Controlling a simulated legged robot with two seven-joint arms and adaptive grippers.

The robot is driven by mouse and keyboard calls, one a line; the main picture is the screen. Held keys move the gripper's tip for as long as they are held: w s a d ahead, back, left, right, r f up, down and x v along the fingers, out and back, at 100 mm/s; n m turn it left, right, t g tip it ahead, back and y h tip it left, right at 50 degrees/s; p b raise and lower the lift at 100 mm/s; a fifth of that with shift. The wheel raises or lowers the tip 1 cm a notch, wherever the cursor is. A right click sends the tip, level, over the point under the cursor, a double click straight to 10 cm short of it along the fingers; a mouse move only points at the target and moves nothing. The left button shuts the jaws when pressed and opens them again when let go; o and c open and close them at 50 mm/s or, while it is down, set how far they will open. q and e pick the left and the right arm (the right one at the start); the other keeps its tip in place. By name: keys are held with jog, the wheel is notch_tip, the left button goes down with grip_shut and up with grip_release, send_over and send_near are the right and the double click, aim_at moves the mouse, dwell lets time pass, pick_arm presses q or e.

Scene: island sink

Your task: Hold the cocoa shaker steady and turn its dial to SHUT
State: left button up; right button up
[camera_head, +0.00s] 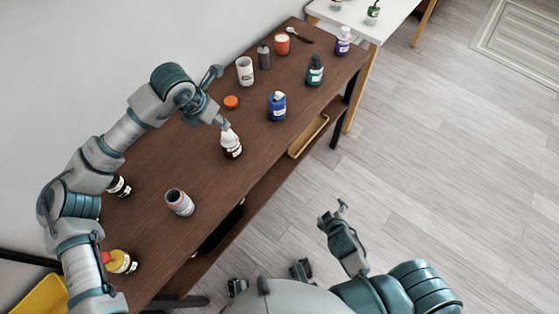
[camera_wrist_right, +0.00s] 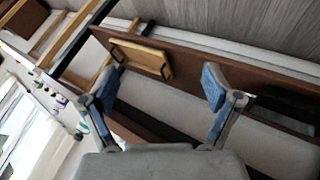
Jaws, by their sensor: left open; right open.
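No label is readable, so I cannot tell for certain which container is the cocoa shaker. A grey can with a dark top (camera_head: 179,202) stands on the near part of the brown table. My right gripper (camera_head: 333,214) is open and empty, away from the table over the floor side. Its spread fingers show in the right wrist view (camera_wrist_right: 160,69). No dial setting is visible.
The brown table (camera_head: 200,165) also holds a white canister (camera_head: 245,70), dark grey cylinder (camera_head: 264,57), orange lid (camera_head: 231,102), blue bottle (camera_head: 277,106), green bottle (camera_head: 315,70) and yellow container (camera_head: 120,262). A tray (camera_head: 308,136) sits on the lower shelf.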

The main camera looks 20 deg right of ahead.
jog(key=w+a+r+n+t+y, duration=0.2)
jog(key=w+r+n+t, duration=0.3)
jog(key=w+r+n, duration=0.3)
jog(key=w+a+r+n+t+y, duration=0.1)
jog(key=w+a+r+n+t, duration=0.2)
jog(key=w+r+n+t, duration=0.5)
jog(key=n+g+y, duration=0.8)
jog(key=n+y, duration=0.5)
jog(key=n, duration=1)
send_near(229, 144)
jog(key=shift+w+a+f, duration=0.3)
jog(key=shift+w+f, duration=0.1)
jog(key=shift+w, duration=0.2)
jog(key=shift+w+a+f, duration=0.3)
jog(key=shift+w+f, duration=0.05)
jog(key=shift+w, duration=0.25)
jog(key=x, duration=0.6)
jog(key=shift+w+d+f, duration=0.1)
jog(key=shift+w+f, duration=0.15)
jog(key=shift+w, duration=0.3)
jog(key=shift+w+a, duration=0.3)
jog(key=shift+a, duration=0.35)
pick_arm(q)
jog(key=shift+a, duration=0.9)
pick_arm(e)
jog(key=shift+a, duration=0.35)
